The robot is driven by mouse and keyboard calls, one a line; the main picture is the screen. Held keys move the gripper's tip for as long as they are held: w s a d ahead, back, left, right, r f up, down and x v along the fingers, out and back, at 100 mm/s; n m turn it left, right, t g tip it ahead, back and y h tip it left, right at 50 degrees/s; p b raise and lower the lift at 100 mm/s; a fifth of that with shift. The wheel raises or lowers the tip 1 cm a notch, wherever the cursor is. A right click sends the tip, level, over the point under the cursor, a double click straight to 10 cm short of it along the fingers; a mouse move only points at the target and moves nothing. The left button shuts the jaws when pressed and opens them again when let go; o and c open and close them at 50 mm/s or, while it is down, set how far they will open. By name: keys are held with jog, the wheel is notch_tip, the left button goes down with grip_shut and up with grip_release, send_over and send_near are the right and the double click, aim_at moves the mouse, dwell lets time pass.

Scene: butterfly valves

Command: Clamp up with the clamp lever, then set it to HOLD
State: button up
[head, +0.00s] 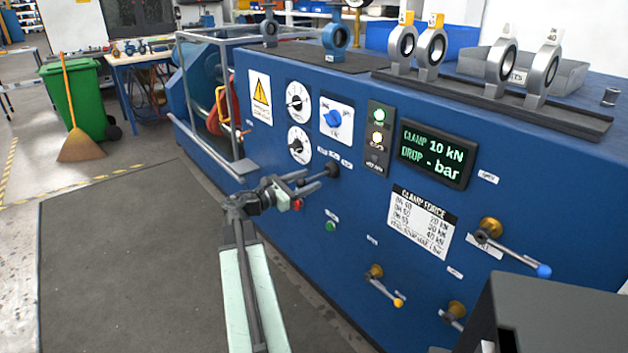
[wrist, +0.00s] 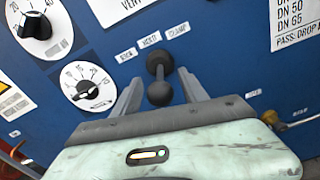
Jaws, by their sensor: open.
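The clamp lever (head: 333,170) is a short black lever with a round knob, sticking out of the blue panel. In the wrist view the lever (wrist: 158,63) stands below three small labels that appear to read BACK, HOLD and CLAMP (wrist: 177,30). My gripper (head: 299,181) is open. Its two fingers are on either side of the knob in the wrist view (wrist: 160,90), with gaps visible on both sides. I cannot tell how deep the knob sits between them. The display (head: 437,153) reads CLAMP 10 kN, DROP - bar.
Two dials (head: 299,99) and a blue knob (head: 333,118) are above the lever. A blue-tipped lever (head: 515,256) and a yellow-tipped lever (head: 385,290) stick out lower right. Metal valves (head: 432,45) stand on top. A grey mat (head: 110,245) lies clear on the left.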

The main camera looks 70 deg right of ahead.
aim_at(315, 178)
jog(key=shift+x, duration=1.35)
grip_shut()
dwell(0.3)
